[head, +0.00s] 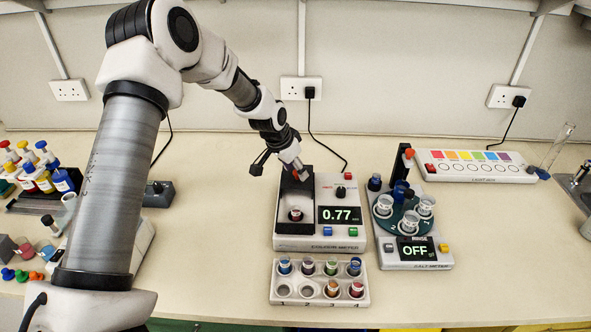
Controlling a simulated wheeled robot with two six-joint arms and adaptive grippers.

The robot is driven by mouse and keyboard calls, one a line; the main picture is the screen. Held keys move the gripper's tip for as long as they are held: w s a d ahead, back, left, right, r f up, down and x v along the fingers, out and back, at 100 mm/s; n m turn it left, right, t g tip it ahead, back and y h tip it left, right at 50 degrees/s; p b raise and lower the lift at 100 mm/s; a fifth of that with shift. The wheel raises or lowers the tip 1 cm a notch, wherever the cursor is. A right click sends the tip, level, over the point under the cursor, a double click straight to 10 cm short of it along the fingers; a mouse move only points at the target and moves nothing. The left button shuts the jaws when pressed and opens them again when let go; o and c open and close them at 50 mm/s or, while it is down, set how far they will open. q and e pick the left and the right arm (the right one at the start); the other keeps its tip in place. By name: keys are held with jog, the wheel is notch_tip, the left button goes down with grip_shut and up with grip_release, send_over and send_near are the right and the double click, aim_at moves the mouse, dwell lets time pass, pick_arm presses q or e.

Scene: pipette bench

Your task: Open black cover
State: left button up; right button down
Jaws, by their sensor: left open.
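The colour meter (326,243) is a white box on the bench with a green "0.77" display. Its black cover (296,190) is at the left side of the box, and looks raised behind the black well. A vial with a reddish cap (295,214) shows in the well, so the well is not covered. My left gripper (280,166) comes down from above with its fingers spread, at the cover's upper edge. One finger overlaps the cover in the picture; I cannot tell whether it touches. My right gripper is not in view.
A light box (480,174) lies at the back right. Coloured bottles (42,178) stand at the left. The front right bench is clear.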

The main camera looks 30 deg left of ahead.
pick_arm(q)
jog(key=v, duration=1.1)
jog(key=shift+a, duration=0.1)
